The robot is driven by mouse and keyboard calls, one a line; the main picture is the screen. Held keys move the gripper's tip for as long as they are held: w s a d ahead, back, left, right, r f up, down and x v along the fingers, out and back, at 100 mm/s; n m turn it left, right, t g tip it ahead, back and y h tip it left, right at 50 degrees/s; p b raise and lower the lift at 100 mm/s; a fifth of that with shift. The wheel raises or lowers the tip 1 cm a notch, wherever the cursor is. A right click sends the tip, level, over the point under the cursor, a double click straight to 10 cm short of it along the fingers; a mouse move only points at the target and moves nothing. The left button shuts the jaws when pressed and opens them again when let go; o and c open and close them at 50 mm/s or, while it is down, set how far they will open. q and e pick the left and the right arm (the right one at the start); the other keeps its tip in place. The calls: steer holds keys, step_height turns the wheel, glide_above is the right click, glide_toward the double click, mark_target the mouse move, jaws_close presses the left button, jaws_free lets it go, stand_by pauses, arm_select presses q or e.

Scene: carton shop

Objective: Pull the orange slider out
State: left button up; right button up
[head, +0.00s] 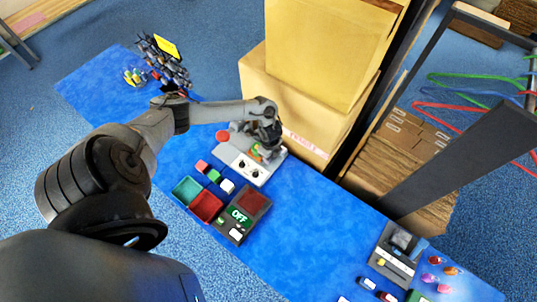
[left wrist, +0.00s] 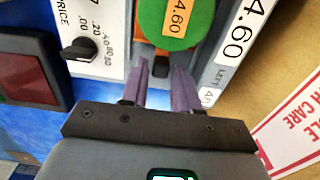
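The orange slider (left wrist: 142,52) is on a pale panel with printed labels; in the left wrist view part of it shows beside a round green disc (left wrist: 178,22) marked 4.60. In the head view the pale panel (head: 238,163) stands on the blue table, and my left gripper (head: 265,150) is over its far right part. In the left wrist view the two purple fingers of my left gripper (left wrist: 162,72) are apart, their tips close to the slider's near end. A small dark part shows between the tips; contact cannot be told. My right gripper is not in view.
A black knob (left wrist: 80,49) is left of the fingers. Large cartons (head: 325,50) stand right behind the panel. Red and green trays (head: 206,206) and a dark box marked OFF (head: 235,226) are in front.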

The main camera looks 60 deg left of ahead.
arm_select(q)
steer(key=shift+o, duration=1)
step_height(320, 180, up, 11)
steer(key=shift+f, duration=0.15)
